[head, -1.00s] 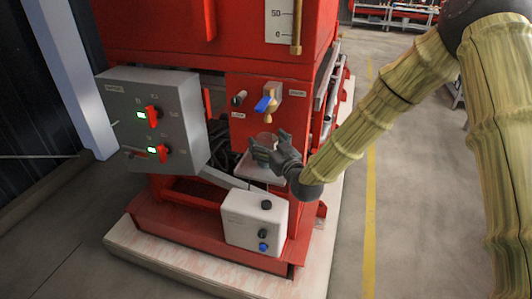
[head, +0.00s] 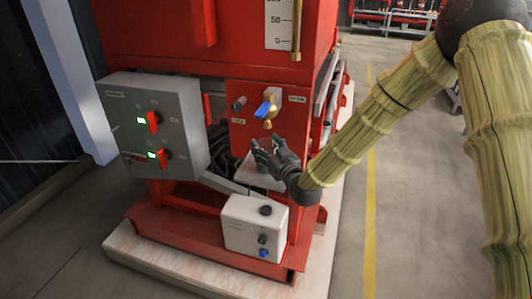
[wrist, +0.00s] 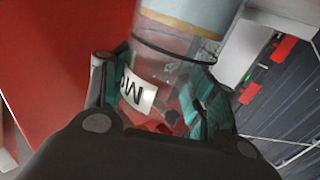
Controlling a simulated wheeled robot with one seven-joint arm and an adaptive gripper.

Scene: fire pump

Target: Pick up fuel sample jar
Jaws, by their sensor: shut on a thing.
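The fuel sample jar (wrist: 175,58) is a clear cylinder with a white label bearing dark letters; the label is partly cut off by my gripper. In the wrist view it stands between the two teal-padded fingers of my gripper (wrist: 155,88), which is shut on it. In the head view my gripper (head: 267,149) is in front of the red panel, below the brass tap with the blue lever (head: 264,108). There the jar is mostly hidden by the fingers, and I cannot tell whether it touches the pale shelf (head: 255,178) beneath.
A grey control box (head: 160,125) with red switches stands left of my gripper. A white box (head: 252,228) with knobs sits below it. The red panel (head: 240,145) is close behind. Open floor lies to the right, past the yellow line (head: 370,220).

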